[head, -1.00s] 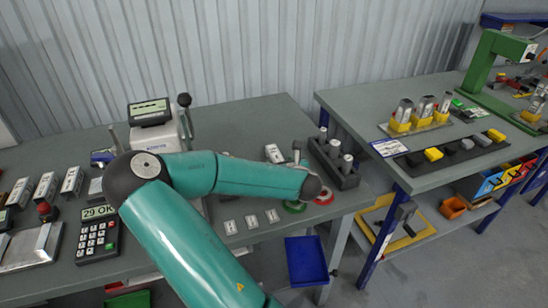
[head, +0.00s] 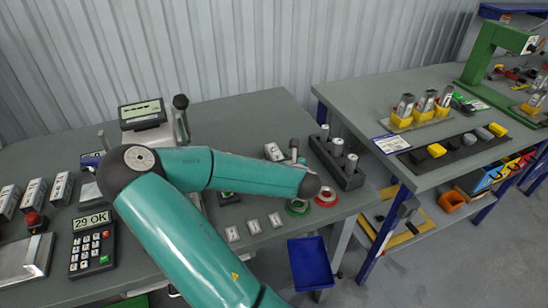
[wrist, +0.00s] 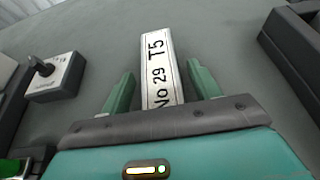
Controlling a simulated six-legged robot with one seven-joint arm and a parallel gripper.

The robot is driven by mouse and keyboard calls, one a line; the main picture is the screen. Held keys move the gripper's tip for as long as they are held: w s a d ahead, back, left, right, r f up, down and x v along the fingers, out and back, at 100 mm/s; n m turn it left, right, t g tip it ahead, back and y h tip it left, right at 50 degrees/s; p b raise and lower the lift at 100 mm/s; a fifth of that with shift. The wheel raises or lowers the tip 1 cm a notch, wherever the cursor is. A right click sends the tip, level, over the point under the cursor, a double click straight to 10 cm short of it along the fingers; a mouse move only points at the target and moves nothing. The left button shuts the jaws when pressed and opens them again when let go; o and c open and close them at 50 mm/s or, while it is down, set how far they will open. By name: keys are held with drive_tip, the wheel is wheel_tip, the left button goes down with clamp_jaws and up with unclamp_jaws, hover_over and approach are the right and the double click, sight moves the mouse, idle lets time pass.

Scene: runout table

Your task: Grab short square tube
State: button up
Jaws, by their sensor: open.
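In the wrist view a pale bar-shaped piece with a white label reading "No 29 T5" (wrist: 157,62) lies on the grey bench top; it looks like the square tube. My gripper (wrist: 160,70) is open, with one green finger on each side of the piece's near part. Gaps show between the fingers and the piece. Its near end is hidden by my gripper body. In the head view my arm's end hides the gripper, and I cannot tell the tube there for certain.
In the wrist view a lever box (wrist: 57,77) stands left, and a dark block (wrist: 295,45) right. In the head view a black rack with upright pieces (head: 340,172), red ring (head: 327,197) and blue bin (head: 311,262) are near my arm's end. A second bench stands right.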

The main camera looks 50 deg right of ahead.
drive_tip(key=shift+s+r, duration=0.2)
drive_tip(key=shift+s, duration=0.2)
drive_tip(key=shift+w+f, duration=0.1)
drive_tip(key=shift+w, duration=0.1)
drive_tip(key=c, duration=0.3)
drive_tip(key=shift+s, duration=0.2)
drive_tip(key=c, duration=0.7)
drive_tip(key=shift+w, duration=0.15)
drive_tip(key=shift+c, duration=0.7)
